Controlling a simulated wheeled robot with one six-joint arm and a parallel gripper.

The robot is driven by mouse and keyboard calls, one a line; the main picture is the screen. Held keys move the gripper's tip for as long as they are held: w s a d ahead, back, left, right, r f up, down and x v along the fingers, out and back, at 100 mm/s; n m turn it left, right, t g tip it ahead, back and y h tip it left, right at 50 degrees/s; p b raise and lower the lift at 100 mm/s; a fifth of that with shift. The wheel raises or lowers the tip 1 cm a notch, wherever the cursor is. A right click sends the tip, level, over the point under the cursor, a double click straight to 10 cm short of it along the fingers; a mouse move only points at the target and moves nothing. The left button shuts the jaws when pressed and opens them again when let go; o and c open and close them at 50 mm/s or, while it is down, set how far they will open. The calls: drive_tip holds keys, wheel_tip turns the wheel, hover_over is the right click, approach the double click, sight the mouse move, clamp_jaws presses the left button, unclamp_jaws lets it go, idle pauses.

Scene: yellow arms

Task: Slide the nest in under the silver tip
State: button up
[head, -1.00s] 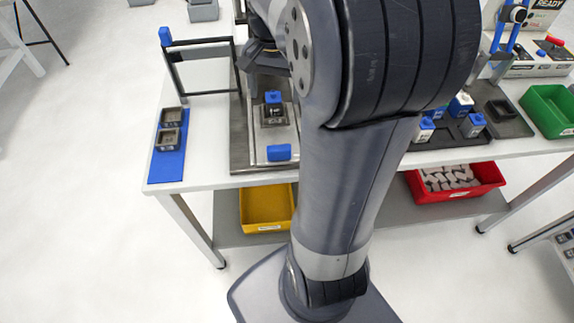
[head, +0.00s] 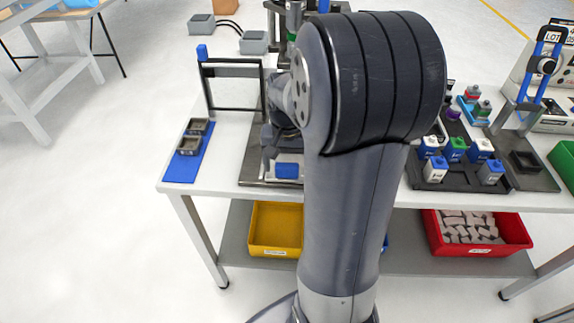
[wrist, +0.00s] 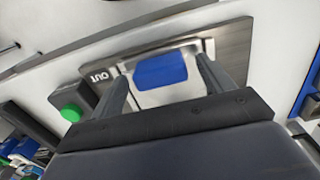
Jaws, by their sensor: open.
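The blue handle (head: 287,171) of the slide stands at the front of a dark base plate (head: 252,164) on the white table. In the wrist view the handle (wrist: 160,69) sits on a silver slide plate (wrist: 190,92), beside the word OUT. My gripper (wrist: 157,72) is open, with one finger on each side of the handle; I cannot tell whether either touches it. In the head view my gripper (head: 272,150) is low over the slide, just behind the handle. The nest is hidden behind my gripper and arm. I cannot make out the silver tip.
A green button (wrist: 71,113) is beside the plate. A dark frame with a blue knob (head: 202,52) and a blue mat (head: 186,168) with two grey square parts are on the left. A dark tray (head: 455,178) of small bottles is on the right.

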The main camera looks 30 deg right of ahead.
drive_tip(key=shift+f, duration=0.45)
drive_tip(key=shift+c, duration=0.2)
drive_tip(key=c, duration=1.3)
drive_tip(key=shift+w+r, duration=0.1)
drive_tip(key=shift+c, duration=0.2)
